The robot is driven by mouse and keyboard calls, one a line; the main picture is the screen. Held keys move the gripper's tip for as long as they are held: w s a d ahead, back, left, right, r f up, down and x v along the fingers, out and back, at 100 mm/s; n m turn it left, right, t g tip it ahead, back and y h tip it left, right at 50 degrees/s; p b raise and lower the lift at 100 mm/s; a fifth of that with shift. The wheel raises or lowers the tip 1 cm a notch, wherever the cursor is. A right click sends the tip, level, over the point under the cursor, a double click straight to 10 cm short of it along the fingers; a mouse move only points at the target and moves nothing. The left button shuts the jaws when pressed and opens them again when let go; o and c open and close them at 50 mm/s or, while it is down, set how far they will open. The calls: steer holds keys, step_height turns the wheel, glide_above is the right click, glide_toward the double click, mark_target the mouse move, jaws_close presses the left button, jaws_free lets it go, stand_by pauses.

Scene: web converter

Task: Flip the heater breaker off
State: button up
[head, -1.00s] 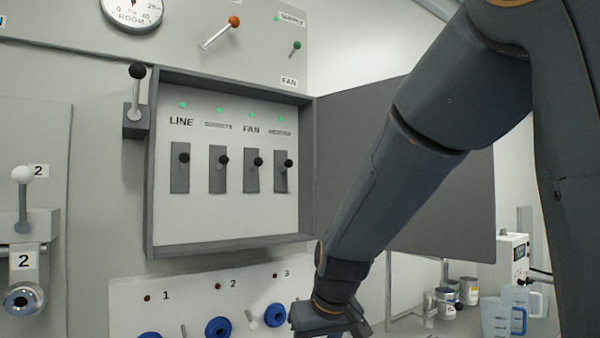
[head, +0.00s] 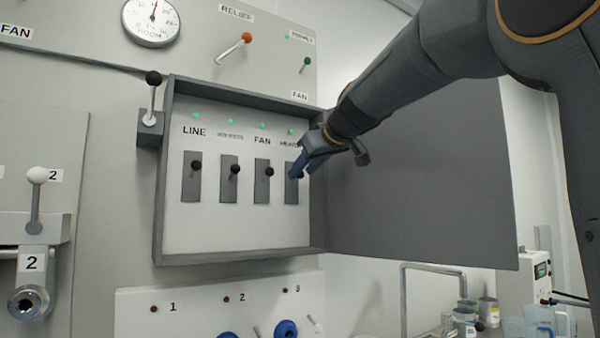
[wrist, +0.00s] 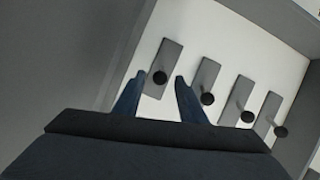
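The heater breaker (head: 291,193) is the rightmost of the row in the open breaker box, a grey plate with a black-knobbed lever. A green light above its label is lit. My gripper (head: 306,166) is at the right side of this breaker, partly covering its plate. In the wrist view, the heater breaker's black knob (wrist: 160,77) appears between the two blue fingertips of my gripper (wrist: 160,78). The fingers are apart, with a visible gap on either side of the knob. I cannot tell whether either finger touches it.
The fan breaker (head: 262,186) is close on the left; its knob also shows in the wrist view (wrist: 207,99), near the right finger. The line breaker (head: 191,178) is farther left. The box's open door (head: 420,180) stands to the right, behind my arm. The box rim (head: 235,258) protrudes.

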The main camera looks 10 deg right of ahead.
mark_target(302, 172)
steer(key=shift+p+x, duration=0.35)
steer(key=shift+x, duration=1.2)
steer(key=shift+c, duration=0.3)
jaws_close()
